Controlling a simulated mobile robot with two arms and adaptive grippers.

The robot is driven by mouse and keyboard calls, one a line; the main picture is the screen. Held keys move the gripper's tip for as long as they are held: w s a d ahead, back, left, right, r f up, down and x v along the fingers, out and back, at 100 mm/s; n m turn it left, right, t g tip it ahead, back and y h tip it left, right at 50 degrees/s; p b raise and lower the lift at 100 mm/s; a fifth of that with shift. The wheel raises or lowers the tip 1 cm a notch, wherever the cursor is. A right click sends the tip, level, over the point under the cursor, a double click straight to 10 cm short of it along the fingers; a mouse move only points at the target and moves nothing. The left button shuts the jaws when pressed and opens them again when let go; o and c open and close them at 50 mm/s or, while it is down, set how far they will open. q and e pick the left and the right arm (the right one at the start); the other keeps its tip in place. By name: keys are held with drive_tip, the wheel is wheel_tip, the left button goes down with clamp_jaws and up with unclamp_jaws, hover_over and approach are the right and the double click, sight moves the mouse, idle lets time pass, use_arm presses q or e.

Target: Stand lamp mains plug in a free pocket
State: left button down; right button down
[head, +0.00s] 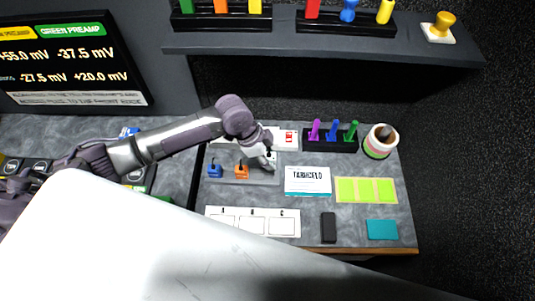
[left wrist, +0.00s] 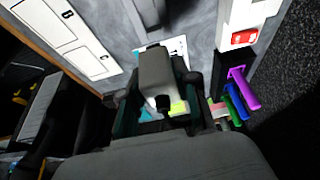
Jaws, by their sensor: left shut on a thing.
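My left gripper (head: 262,160) is over the grey desk and shut on a grey block (left wrist: 157,75) with a dark end, probably the lamp mains plug. In the left wrist view the gripper (left wrist: 160,105) has fingers on both sides of this block. A blue plug (head: 214,171) and an orange plug (head: 241,172) stand on a grey tray (head: 262,178), just left of and below the gripper. The arm and gripper hide part of the tray, and I cannot make out its pockets. My right gripper is not in view.
A white card (head: 307,181), green notes (head: 365,190), an A-B-C strip (head: 270,232) and a black block (head: 328,227) lie in front. A shelf overhangs above.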

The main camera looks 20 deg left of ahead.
use_arm(q)
drive_tip(key=shift+r+p, duration=0.15)
drive_tip(key=shift+p, duration=0.15)
drive_tip(key=b, duration=0.4)
hover_over(274, 178)
drive_tip(key=a, duration=0.2)
drive_tip(key=shift+d+f, duration=0.1)
drive_tip(key=shift+f, duration=2.95)
drive_tip(key=shift+p, duration=0.75)
drive_tip(key=shift+f+b, duration=1)
drive_tip(key=shift+f, duration=0.35)
drive_tip(key=c, duration=0.8)
unclamp_jaws()
drive_tip(key=shift+o, duration=0.2)
